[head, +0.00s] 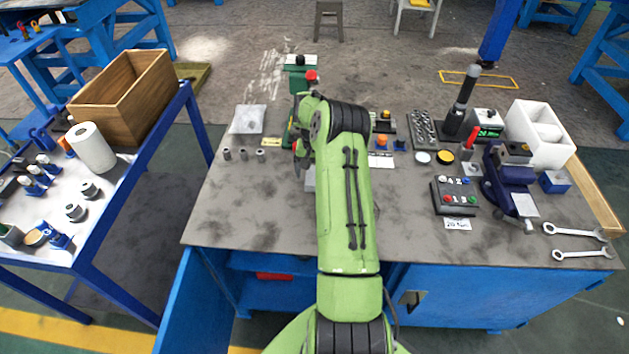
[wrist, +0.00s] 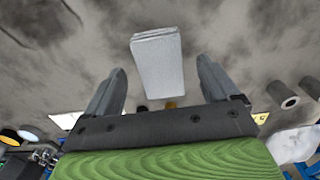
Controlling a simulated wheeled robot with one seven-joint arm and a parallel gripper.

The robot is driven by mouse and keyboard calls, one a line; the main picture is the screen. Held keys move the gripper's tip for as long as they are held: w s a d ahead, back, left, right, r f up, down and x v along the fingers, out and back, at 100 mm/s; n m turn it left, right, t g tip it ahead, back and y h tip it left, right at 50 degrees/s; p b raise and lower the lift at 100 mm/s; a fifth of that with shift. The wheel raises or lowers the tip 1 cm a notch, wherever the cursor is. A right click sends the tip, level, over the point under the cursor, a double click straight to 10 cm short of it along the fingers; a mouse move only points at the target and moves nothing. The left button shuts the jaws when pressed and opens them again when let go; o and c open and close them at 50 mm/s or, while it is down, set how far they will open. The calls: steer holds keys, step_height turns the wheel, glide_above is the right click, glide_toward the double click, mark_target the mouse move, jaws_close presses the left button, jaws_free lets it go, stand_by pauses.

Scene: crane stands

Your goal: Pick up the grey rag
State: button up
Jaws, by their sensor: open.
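The grey rag (wrist: 157,62) looks like a folded, pale grey rectangular pad lying flat on the worn workbench top. In the head view only a small edge of the rag (head: 310,180) shows beside my arm, which hides the rest. My gripper (wrist: 160,72) is open and empty. In the wrist view its two dark fingers point toward the rag, one on either side of its near part. The height of the fingertips above the rag is hard to tell. In the head view my arm mostly hides the gripper.
Several small metal cylinders (head: 243,155) and a pale square sheet (head: 248,119) lie left of my arm. A green device (head: 293,120) stands behind the gripper. A control box (head: 455,195) and vise (head: 508,180) stand right. The bench's front left is clear.

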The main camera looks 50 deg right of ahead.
mark_target(314, 177)
step_height(314, 177, down, 3)
steer(key=shift+r, duration=0.25)
steer(key=shift+c, duration=0.3)
steer(key=c, duration=1.1)
step_height(314, 177, up, 10)
steer(key=shift+r+p, duration=0.1)
steer(key=shift+p, duration=1)
